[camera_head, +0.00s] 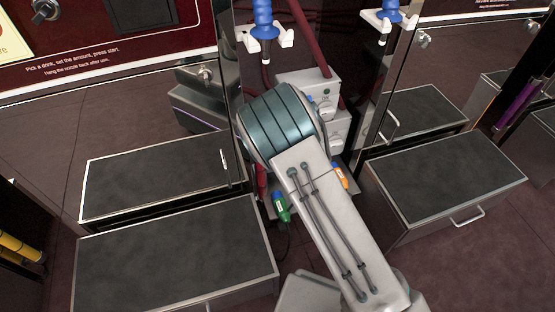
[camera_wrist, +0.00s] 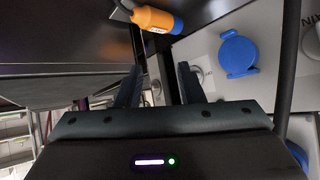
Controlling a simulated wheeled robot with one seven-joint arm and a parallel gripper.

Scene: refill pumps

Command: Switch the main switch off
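My gripper (camera_wrist: 160,78) is open and empty in the wrist view, its two dark fingers apart. A pale grey panel (camera_wrist: 225,85) lies beyond and to the right of the fingers. It bears a blue round cover (camera_wrist: 238,52) and a small round fitting beside a label, partly behind the right finger. In the head view, a grey box (camera_head: 308,82) with a small knob stands behind my arm. My arm hides the gripper there. I cannot tell which part is the main switch.
An orange-and-blue plug (camera_wrist: 155,20) is close above the fingers in the wrist view. A dark cable (camera_wrist: 288,60) crosses the panel. Drawers with dark tops (camera_head: 165,262) (camera_head: 445,172) stand on both sides.

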